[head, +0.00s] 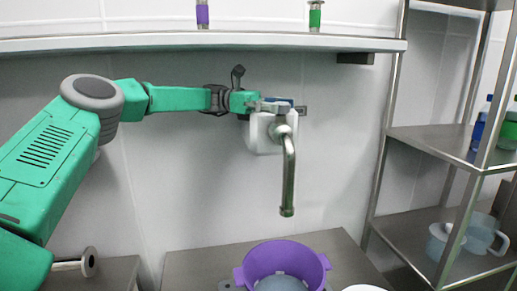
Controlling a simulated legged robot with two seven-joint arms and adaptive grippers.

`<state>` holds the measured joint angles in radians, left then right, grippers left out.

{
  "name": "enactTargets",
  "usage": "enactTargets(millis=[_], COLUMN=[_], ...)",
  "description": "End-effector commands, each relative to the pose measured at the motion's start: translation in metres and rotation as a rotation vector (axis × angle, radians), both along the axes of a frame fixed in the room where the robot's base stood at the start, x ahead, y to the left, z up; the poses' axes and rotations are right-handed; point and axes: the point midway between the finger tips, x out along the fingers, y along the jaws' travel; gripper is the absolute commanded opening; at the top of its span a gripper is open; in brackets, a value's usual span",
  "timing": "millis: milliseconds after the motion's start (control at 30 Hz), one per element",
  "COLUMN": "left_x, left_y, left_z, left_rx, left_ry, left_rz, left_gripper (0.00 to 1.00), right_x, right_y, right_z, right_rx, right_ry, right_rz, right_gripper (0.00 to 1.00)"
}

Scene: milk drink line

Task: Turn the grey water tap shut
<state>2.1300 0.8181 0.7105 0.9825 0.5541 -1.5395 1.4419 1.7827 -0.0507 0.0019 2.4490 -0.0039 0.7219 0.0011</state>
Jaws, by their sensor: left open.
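The grey water tap (288,175) is on the back wall, its metal spout bending down toward the counter. A whitish block (262,136) sits behind the top of the spout. My left gripper (282,106) is open at the top of the tap, its fingers overlapping the tap's upper part in the picture. The tap's handle is largely hidden there, and I cannot tell whether the fingers touch it. No clear stream of water shows below the spout. My right gripper is out of view.
A purple two-handled pot (257,262) with something grey-blue inside stands below the spout on the metal counter (195,262). A wall shelf (150,41) runs above my arm. A metal rack (425,140) with jugs and bottles stands at the right.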

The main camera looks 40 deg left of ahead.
Motion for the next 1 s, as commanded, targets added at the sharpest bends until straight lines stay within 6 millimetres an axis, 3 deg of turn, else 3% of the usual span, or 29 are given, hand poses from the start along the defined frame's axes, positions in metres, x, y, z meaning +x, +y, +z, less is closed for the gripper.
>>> enactTargets(millis=[267, 467, 1000], left_x=[-0.001, -0.003, -0.002], left_y=[-0.001, 0.001, -0.003], left_z=[0.0, -0.001, -0.004], left_rx=[0.001, -0.003, 0.001], left_ry=[0.0, 0.0, 0.001], left_rz=[0.043, 0.172, 0.573], left_gripper=[0.59, 0.59, 0.59], right_x=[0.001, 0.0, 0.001], right_y=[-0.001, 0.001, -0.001], right_z=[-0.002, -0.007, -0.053], right_rx=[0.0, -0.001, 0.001], right_ry=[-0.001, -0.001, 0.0], right_rz=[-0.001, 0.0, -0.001], right_gripper=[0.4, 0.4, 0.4])
